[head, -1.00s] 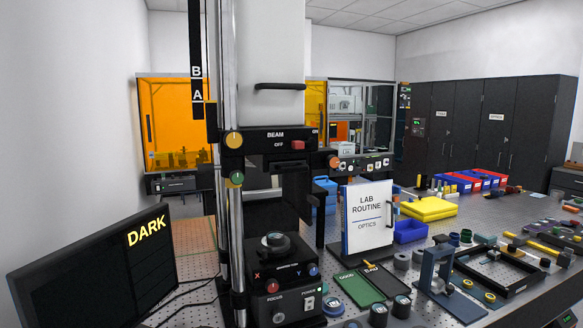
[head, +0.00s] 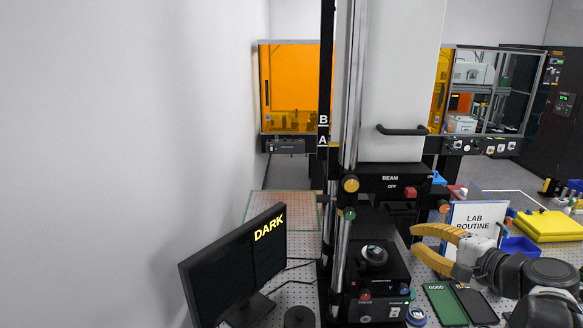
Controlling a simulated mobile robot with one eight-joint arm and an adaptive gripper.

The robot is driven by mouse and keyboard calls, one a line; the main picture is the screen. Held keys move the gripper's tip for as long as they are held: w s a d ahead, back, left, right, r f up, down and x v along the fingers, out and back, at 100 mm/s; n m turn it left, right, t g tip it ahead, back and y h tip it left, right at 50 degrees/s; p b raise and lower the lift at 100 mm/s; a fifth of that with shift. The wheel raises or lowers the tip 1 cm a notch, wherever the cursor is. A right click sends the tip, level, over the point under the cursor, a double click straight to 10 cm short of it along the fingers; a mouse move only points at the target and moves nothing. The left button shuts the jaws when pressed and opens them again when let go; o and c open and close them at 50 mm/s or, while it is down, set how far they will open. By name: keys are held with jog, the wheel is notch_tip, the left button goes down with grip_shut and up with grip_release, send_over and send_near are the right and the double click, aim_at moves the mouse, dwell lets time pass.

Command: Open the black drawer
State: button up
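I cannot pick out a black drawer with certainty. The interferometer has a black housing (head: 392,183) marked BEAM OFF, under a tall white column (head: 398,80) with a black bar handle (head: 402,130). A black base unit (head: 370,270) with knobs stands below and carries a small round part (head: 374,255). My gripper (head: 414,240) enters from the lower right, its yellow fingers apart and pointing left. It appears empty, right of the base unit and in front of the LAB ROUTINE sign (head: 480,214), which it partly hides.
A monitor (head: 235,270) reading DARK stands at lower left, with cables behind it. Green and black trays (head: 446,303) lie below my gripper. A yellow case (head: 548,226) and a blue bin (head: 520,248) are at right. A white wall (head: 130,150) fills the left.

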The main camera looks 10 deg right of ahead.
aim_at(403, 214)
jog(key=d+r+m+t, duration=0.1)
jog(key=d+r, duration=0.2)
jog(key=shift+h, duration=0.3)
jog(key=p+x, duration=0.1)
jog(key=x, duration=0.9)
jog(key=shift+w+a, duration=0.1)
grip_shut()
